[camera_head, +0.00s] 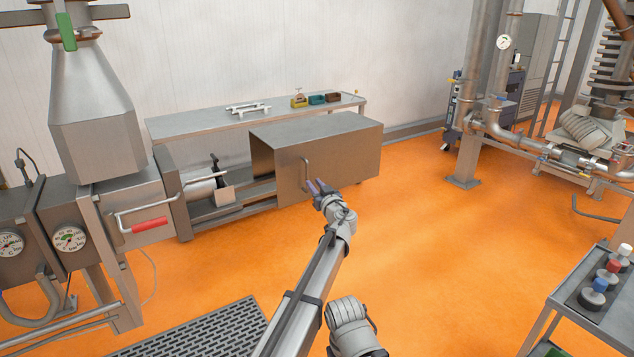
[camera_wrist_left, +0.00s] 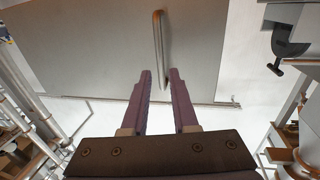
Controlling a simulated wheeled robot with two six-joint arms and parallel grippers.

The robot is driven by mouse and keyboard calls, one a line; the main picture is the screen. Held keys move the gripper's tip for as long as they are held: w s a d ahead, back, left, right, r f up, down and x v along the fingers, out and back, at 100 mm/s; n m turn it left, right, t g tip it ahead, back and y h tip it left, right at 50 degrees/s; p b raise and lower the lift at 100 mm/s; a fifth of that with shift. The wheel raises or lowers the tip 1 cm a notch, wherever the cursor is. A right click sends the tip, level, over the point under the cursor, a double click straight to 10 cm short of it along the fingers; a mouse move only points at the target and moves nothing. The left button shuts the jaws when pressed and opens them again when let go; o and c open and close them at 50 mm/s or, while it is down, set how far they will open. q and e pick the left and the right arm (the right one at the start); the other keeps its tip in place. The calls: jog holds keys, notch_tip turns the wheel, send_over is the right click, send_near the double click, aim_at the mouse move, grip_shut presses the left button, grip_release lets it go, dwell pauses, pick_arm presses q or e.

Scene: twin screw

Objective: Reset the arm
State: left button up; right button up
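My left arm reaches up the middle of the head view. Its left gripper (camera_head: 318,186) has two purple fingers and is open and empty. It is close in front of a grey metal box cover (camera_head: 343,150) with a bar handle (camera_head: 306,173). In the left wrist view the open fingers (camera_wrist_left: 160,73) point at the panel (camera_wrist_left: 100,45). The handle (camera_wrist_left: 159,40) runs between the fingertips there, with a gap on each side. I cannot tell how deep it sits between them. My right gripper is not in view.
A machine with a red-handled bar (camera_head: 150,225) and dials (camera_head: 69,238) stands at the left. A cart (camera_head: 607,318) with bottles is at the lower right. The orange floor (camera_head: 450,250) is clear in the middle.

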pick_arm(q)
jog(key=shift+s+d, duration=0.1)
jog(key=shift+s, duration=0.25)
jog(key=s+a+f+n+g+y, duration=0.1)
jog(key=s+a+f+g, duration=0.25)
jog(key=s+a, duration=0.3)
jog(key=s+a+f+g+y, duration=0.1)
jog(key=s+a+f+g, duration=0.2)
jog(key=s+a+f, duration=0.3)
jog(key=s+a+f+g+h, duration=0.1)
jog(key=s+a+f+g, duration=0.15)
jog(key=s, duration=0.25)
jog(key=s+a+f+m+g+h, duration=0.1)
jog(key=s+f, duration=0.2)
jog(key=s, duration=0.1)
jog(key=s+a+f+g+h, duration=0.1)
jog(key=s+a+f, duration=0.1)
jog(key=s, duration=0.3)
jog(key=s+d+f+m+g+h, duration=0.2)
jog(key=s+h, duration=0.1)
jog(key=s, duration=0.5)
jog(key=s+d+f+m+g+h, duration=0.2)
jog(key=s+f+g, duration=0.1)
jog(key=s, duration=0.5)
jog(key=s+d+r+m+p, duration=0.4)
jog(key=s+d, duration=0.3)
jog(key=d, duration=0.4)
jog(key=shift+d+r+g+p, duration=0.35)
jog(key=shift+r+g+p, duration=0.05)
jog(key=shift+r, duration=0.05)
